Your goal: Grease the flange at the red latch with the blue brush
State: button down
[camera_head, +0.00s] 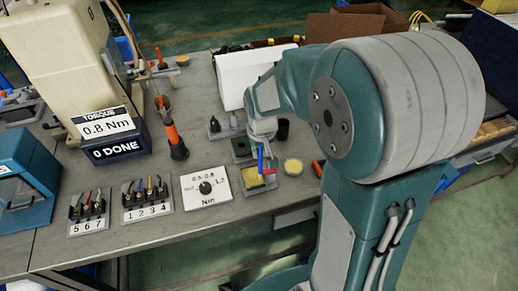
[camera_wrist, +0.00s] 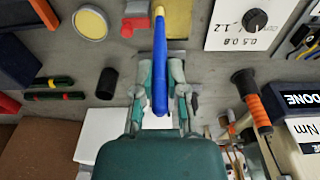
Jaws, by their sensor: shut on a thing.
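My gripper (camera_wrist: 157,75) is shut on the blue brush (camera_wrist: 160,70), which lies lengthwise between its fingers with a yellow part at its far end. In the head view the gripper (camera_head: 262,138) hangs over the bench, and the blue brush (camera_head: 261,160) points down from it toward a yellow-topped tray (camera_head: 256,182). A small red piece (camera_head: 270,171) shows beside the brush; I cannot tell whether it is the latch. The flange is not clearly recognisable in either view. I cannot tell whether the brush tip touches anything.
A round yellow tin (camera_head: 293,166) stands right of the tray, also in the wrist view (camera_wrist: 90,22). A dial plate (camera_head: 206,188) and numbered racks (camera_head: 148,199) lie to the left. An orange-and-black screwdriver (camera_head: 176,140) stands near the torque display (camera_head: 118,146).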

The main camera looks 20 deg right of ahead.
jog(key=shift+s, duration=0.5)
jog(key=shift+w, duration=0.2)
jog(key=shift+w+f, duration=0.1)
jog(key=shift+w, duration=0.6)
jog(key=shift+s, duration=0.9)
jog(key=shift+w, duration=0.1)
